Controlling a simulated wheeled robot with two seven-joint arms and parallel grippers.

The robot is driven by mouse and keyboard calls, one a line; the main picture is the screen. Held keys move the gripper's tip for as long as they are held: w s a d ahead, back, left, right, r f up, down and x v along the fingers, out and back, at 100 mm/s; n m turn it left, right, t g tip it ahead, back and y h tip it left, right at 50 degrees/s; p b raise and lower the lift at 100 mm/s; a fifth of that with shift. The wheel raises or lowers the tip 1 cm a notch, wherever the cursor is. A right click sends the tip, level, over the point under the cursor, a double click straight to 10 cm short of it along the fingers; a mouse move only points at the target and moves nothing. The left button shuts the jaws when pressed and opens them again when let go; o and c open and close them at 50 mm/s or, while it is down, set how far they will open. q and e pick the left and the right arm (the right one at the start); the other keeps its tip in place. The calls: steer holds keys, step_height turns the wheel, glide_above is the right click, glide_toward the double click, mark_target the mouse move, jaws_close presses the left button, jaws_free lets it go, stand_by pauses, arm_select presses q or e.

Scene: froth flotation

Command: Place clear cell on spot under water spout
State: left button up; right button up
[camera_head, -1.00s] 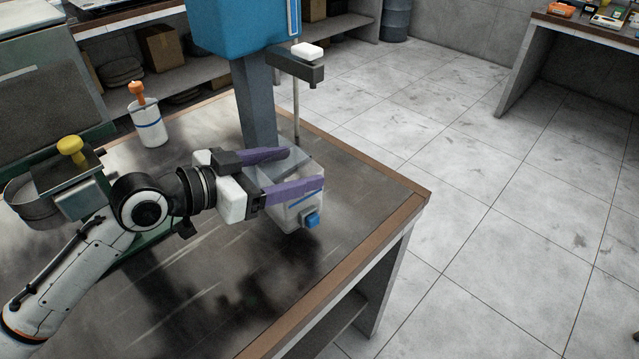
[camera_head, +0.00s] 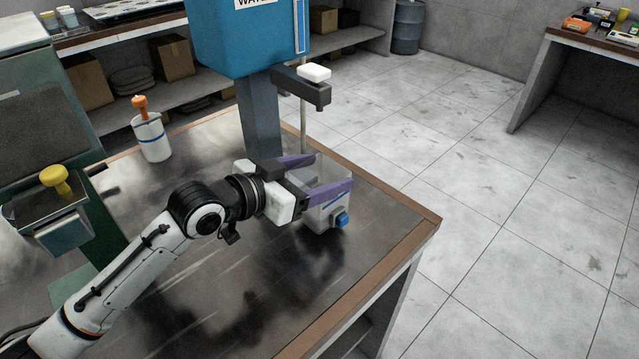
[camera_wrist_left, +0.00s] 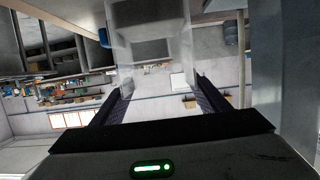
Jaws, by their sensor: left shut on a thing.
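The clear cell (camera_head: 325,212) is a see-through box with a blue stripe and a blue knob low on its front. My left gripper (camera_head: 318,175) is shut on it, with a purple finger along each side. The cell is upright near the table's right edge; I cannot tell whether its base touches the table. In the left wrist view the cell (camera_wrist_left: 150,45) is between the fingers (camera_wrist_left: 160,95). My right gripper is out of view.
The metal table (camera_head: 240,290) has a wooden edge (camera_head: 400,208). A grey post (camera_head: 258,125) carries the tank.

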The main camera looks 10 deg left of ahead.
arm_select(q)
step_height(320, 180, down, 2)
steer(key=shift+f, duration=0.15)
steer(key=o, duration=2)
steer(key=shift+f, duration=0.15)
steer(key=v, duration=1.2)
steer(key=shift+b, duration=0.35)
